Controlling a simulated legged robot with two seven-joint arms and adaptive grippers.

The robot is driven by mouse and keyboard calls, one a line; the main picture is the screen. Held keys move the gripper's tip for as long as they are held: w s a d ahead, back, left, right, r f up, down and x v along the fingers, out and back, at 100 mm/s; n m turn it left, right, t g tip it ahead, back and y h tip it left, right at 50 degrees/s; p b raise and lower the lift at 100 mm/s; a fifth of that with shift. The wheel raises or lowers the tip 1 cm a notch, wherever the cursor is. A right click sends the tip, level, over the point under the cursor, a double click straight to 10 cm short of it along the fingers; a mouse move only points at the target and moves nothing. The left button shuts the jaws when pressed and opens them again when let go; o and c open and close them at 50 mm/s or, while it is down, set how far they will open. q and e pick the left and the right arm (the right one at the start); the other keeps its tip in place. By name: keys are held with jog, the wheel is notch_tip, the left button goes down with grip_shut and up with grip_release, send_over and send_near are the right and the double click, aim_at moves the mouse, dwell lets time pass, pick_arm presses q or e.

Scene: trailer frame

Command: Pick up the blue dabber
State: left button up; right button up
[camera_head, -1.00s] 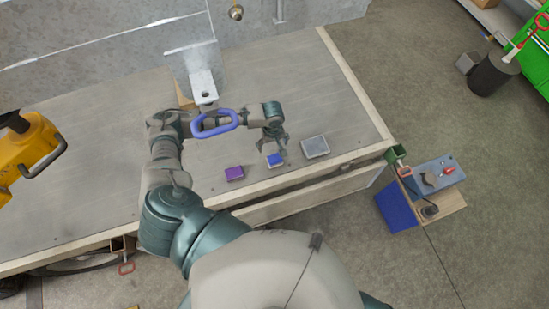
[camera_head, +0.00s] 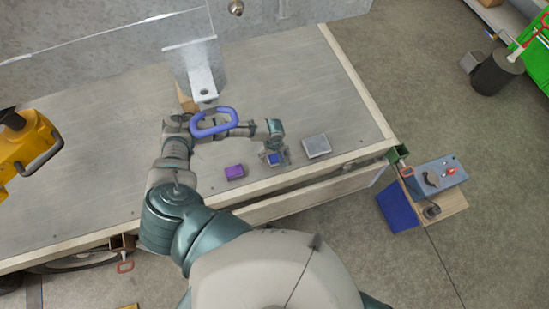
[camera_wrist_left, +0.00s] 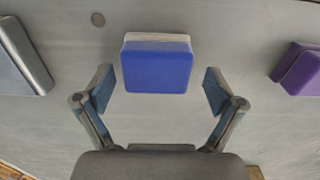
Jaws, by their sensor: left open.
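The blue dabber (camera_head: 274,159) is a small block with a blue top and pale sides, on the grey trailer deck near its front edge. My left gripper (camera_head: 272,153) is over it, pointing down. In the left wrist view the blue dabber (camera_wrist_left: 157,70) shows ahead of the open left gripper (camera_wrist_left: 159,88). One finger is on each side of its near part, with visible gaps between fingers and block. My right gripper is not in view.
A purple block (camera_head: 235,172) lies to the left and a grey block (camera_head: 316,146) to the right. A blue loop (camera_head: 214,122) overlaps my left forearm in the head view. A bracket (camera_head: 204,84) stands behind. The deck's front edge (camera_head: 300,182) is close.

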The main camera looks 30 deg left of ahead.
aim_at(276, 157)
pick_arm(q)
jog(key=shift+d+r, duration=0.15)
jog(key=shift+d, duration=0.2)
jog(key=c, duration=1.1)
jog(key=shift+d, duration=0.15)
jog(key=shift+c, duration=1)
jog(key=shift+a+r, duration=0.2)
jog(key=shift+r, duration=0.25)
jog(key=shift+a+r, duration=0.2)
jog(key=shift+r, duration=0.25)
jog(key=shift+s+d+r, duration=0.25)
jog(key=shift+d+r, duration=0.3)
jog(key=shift+r, duration=0.3)
jog(key=s+d, duration=0.2)
jog(key=d, duration=0.5)
jog(key=s+d+r, duration=0.1)
jog(key=s+d, duration=0.2)
jog(key=d, duration=0.4)
jog(key=shift+s+r, duration=0.25)
